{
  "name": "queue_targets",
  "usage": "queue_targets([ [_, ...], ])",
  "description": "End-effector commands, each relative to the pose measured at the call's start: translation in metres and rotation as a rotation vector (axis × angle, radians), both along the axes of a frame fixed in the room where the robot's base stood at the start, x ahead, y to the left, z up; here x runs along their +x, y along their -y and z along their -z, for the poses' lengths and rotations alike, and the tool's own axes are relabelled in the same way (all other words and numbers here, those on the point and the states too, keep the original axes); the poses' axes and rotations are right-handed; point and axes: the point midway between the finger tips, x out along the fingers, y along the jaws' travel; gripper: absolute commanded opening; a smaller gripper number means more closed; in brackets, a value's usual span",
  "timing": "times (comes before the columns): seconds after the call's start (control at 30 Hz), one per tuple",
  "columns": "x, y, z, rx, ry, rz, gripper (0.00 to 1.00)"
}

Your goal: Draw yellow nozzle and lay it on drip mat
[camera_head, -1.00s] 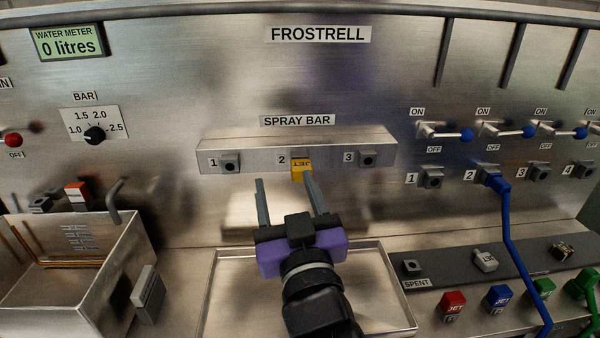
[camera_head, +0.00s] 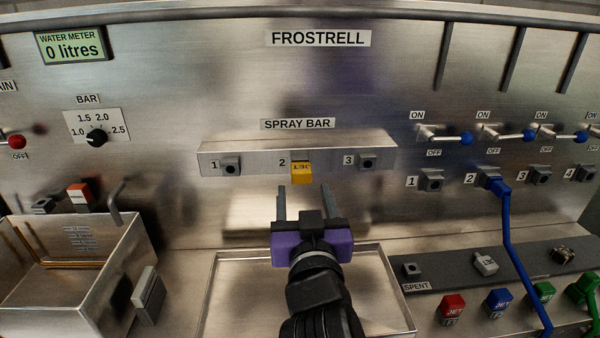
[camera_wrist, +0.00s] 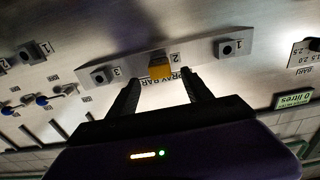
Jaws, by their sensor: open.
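The yellow nozzle (camera_head: 302,173) sits in socket 2 of the spray bar (camera_head: 255,160) on the steel panel. It also shows in the wrist view (camera_wrist: 160,68), ahead of the fingertips and between their lines. My gripper (camera_head: 302,189) is open and empty, just below and in front of the nozzle, apart from it as far as I can tell. No thing labelled as a drip mat is clear; a shallow steel tray (camera_head: 397,285) lies under my arm, partly hidden by it.
Spray bar sockets 1 (camera_head: 230,164) and 3 (camera_head: 367,162) are empty. A steel bin (camera_head: 110,262) stands at left. At right, a dark shelf (camera_head: 450,268) holds several nozzles, and a blue hose (camera_head: 510,235) hangs from outlet 2.

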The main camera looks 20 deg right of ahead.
Motion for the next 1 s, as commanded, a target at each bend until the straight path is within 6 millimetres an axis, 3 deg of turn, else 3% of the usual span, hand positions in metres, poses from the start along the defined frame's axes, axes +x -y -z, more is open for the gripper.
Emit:
queue_targets([
  [0.3, 0.041, 0.014, -0.002, -0.001, 0.002, 0.002, 0.58],
  [0.5, 0.057, 0.019, -0.002, 0.0, 0.001, 0.001, 0.58],
  [1.0, 0.063, 0.021, -0.002, 0.0, 0.001, 0.001, 0.58],
])
